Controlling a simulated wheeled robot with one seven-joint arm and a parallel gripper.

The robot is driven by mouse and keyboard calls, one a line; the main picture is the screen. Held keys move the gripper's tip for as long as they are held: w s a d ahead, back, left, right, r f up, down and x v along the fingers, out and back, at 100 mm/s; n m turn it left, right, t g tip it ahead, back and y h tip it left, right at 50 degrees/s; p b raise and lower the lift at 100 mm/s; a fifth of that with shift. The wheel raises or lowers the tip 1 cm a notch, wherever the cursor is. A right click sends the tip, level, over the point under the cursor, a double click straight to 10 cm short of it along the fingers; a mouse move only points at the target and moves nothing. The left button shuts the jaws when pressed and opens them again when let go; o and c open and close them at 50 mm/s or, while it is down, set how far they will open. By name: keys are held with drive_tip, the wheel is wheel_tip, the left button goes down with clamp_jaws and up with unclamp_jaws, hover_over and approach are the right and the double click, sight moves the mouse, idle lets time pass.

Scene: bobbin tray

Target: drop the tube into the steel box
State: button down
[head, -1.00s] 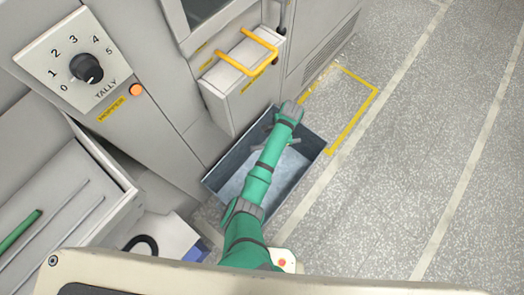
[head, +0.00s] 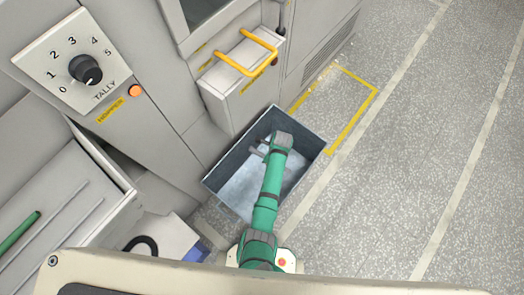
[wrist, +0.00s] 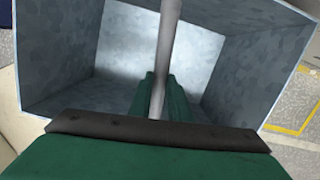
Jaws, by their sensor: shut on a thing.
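My gripper (wrist: 160,102) is shut on a slim grey tube (wrist: 169,38). In the wrist view the tube runs from between the green fingers to the top edge. The open steel box (wrist: 62,78) lies below the gripper, its inner walls and floor showing around the tube. In the head view the gripper (head: 259,148) is over the box (head: 237,202), small and partly hidden by my arm. Whether the tube touches the box cannot be told.
A machine with a yellow-handled drawer (head: 242,80) and a tally dial (head: 86,70) stands behind and left of the box. A tray (head: 95,155) at left holds a green tube (head: 18,232) and thin grey rods. Speckled floor right of the box is clear.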

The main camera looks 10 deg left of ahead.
drive_tip(key=shift+f, duration=1.65)
drive_tip(key=c, duration=1.6)
unclamp_jaws()
drive_tip(key=shift+o, duration=0.2)
drive_tip(key=shift+r, duration=0.15)
drive_tip(key=r, duration=0.3)
drive_tip(key=d+r, duration=0.1)
drive_tip(key=r, duration=0.6)
drive_tip(key=shift+s+d+r, duration=0.2)
drive_tip(key=shift+s+d, duration=0.05)
drive_tip(key=shift+s, duration=0.15)
